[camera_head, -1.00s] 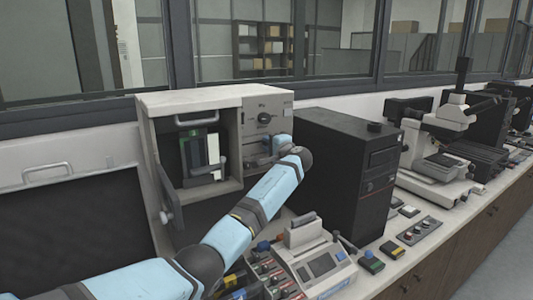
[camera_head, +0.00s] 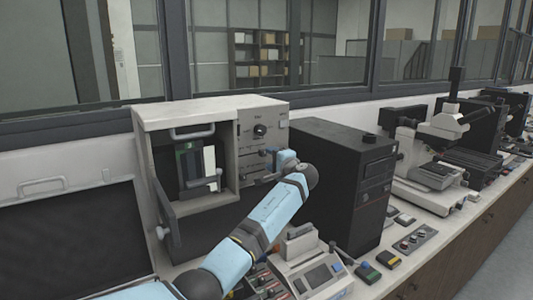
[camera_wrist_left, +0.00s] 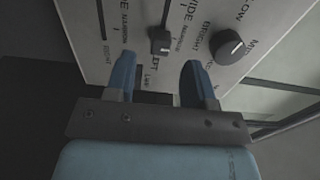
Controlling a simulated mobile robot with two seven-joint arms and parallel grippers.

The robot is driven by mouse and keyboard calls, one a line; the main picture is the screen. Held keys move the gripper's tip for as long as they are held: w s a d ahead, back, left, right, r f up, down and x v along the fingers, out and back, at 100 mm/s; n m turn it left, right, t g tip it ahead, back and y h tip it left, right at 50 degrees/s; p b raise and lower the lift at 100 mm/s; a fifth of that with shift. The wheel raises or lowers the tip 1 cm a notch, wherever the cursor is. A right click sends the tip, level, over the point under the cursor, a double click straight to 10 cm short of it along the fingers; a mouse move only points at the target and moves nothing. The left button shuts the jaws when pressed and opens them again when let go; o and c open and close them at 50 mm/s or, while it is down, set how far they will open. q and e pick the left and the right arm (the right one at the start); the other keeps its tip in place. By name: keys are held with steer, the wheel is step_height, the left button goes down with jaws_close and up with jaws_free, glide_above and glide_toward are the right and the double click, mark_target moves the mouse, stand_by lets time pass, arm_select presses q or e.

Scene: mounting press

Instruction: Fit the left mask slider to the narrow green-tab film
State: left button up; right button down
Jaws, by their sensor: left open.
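The pale mounting press (camera_head: 150,117) stands on the bench with its front recess open. Inside the recess are a dark film piece with a small green tab (camera_head: 186,147) and a pale strip (camera_head: 210,160). The control panel (camera_head: 284,112) is right of the recess. My left gripper (camera_head: 280,161) is at the panel's lower part, partly hidden by its own wrist. In the left wrist view its two blue fingers (camera_wrist_left: 160,78) are apart and empty, with a black slider knob (camera_wrist_left: 160,42) just beyond their gap. Labels reading NARROW, WIDE and LEFT show near the knob. My right gripper is not in view.
A round dial (camera_wrist_left: 229,45) sits right of the knob, and a slot (camera_wrist_left: 102,18) runs to its left. A black box unit (camera_head: 335,190) stands close right of my arm. Small button boxes (camera_head: 368,272) and a microscope (camera_head: 425,175) stand farther right.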

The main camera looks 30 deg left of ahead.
arm_select(q)
steer(key=p+v, duration=0.2)
steer(key=v, duration=0.8)
steer(key=shift+a+r, duration=0.1)
steer(key=shift+r, duration=0.05)
